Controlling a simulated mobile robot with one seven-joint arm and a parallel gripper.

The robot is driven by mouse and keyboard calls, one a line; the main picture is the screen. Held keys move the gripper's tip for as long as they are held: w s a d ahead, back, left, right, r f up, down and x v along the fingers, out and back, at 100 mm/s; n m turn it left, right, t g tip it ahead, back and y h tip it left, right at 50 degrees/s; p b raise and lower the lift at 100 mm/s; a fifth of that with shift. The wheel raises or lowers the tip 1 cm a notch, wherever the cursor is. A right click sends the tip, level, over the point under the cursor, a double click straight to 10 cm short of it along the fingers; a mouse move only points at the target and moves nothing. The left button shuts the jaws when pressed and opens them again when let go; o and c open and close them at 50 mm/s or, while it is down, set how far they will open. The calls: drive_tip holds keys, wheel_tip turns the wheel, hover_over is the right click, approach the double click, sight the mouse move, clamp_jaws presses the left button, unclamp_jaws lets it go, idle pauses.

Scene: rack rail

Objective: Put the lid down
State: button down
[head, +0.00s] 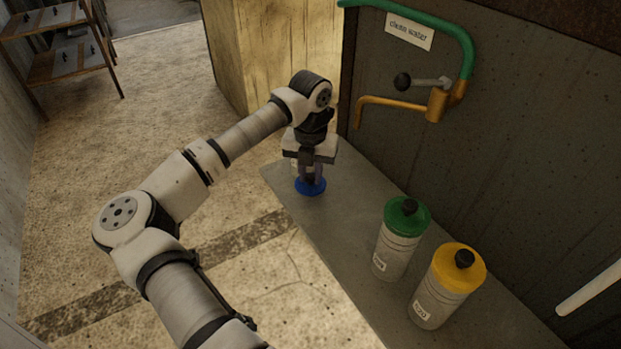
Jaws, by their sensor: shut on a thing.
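A round blue lid (311,187) is under my gripper (309,176), near the far left end of the grey counter (345,215). My gripper points down and is shut on the lid's top part, which the fingers mostly hide. The lid looks level. I cannot tell whether it touches the counter or hangs just above it.
A bottle with a green lid (397,252) and one with a yellow lid (440,290) stand upright on the counter to the right. A brass tap (437,103) sticks out from the dark wall. A wooden block (262,60) stands behind. The counter between lid and bottles is clear.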

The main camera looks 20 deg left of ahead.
sight(310, 177)
drive_tip(key=shift+f, duration=1.15)
drive_tip(key=shift+f, duration=0.2)
drive_tip(key=c, duration=1.3)
unclamp_jaws()
drive_tip(key=shift+o, duration=0.2)
drive_tip(key=shift+r, duration=0.1)
wheel_tip(310, 177, up, 12)
drive_tip(key=shift+r+b, duration=0.15)
drive_tip(key=shift+b, duration=0.25)
